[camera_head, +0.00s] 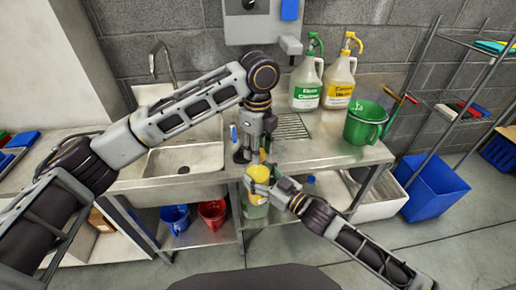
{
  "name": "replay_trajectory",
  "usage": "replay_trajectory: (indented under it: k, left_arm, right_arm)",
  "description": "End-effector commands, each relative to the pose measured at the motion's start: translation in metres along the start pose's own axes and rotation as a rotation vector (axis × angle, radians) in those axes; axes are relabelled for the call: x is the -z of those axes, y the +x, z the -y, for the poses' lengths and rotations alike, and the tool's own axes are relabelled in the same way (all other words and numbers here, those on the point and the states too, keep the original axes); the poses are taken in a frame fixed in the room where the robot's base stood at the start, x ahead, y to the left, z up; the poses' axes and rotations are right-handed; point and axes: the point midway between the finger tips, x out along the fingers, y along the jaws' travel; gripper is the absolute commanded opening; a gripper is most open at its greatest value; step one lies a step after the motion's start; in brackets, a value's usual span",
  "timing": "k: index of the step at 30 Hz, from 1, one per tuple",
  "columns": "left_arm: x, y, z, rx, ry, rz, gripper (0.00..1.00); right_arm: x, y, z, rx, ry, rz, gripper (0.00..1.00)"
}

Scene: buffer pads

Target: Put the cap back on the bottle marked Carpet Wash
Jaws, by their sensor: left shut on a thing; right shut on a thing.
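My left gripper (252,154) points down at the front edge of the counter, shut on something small. A bit of yellow (263,155) shows at its fingertips, mostly hidden. My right gripper (264,187) is just below, shut on a yellow item (259,173) whose shape is partly covered by the fingers. A pale greenish body (255,211) shows beneath it; I cannot tell whether they are one bottle. A white jug with a yellow label (340,86) stands upright on the counter at the back, a yellow spout on top. Its label seems to read Carpet Wash, but is small.
A white jug with a green label (306,86) stands beside the yellow-labelled one. A green bucket (364,124) is on the counter's right. A sink (185,158) lies left. Blue (175,219) and red (212,213) buckets are on the lower shelf. A blue bin (433,188) stands right.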

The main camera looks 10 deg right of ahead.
Motion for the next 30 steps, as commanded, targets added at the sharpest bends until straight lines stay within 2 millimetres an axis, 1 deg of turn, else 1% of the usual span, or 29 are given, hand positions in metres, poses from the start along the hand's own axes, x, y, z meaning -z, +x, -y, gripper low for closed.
replay_trajectory:
  k: [1,30]
  left_arm:
    - [-0.0032,-0.0006,0.0004,0.001,0.029,0.004,0.29]
    - [-0.0027,-0.0005,0.0015,0.002,0.8,0.005,0.3]
  right_arm:
    - [0.002,-0.0001,0.0006,0.002,-0.001,-0.004,0.0]
    - [0.0022,-0.0001,0.0015,0.003,-0.002,-0.005,0.0]
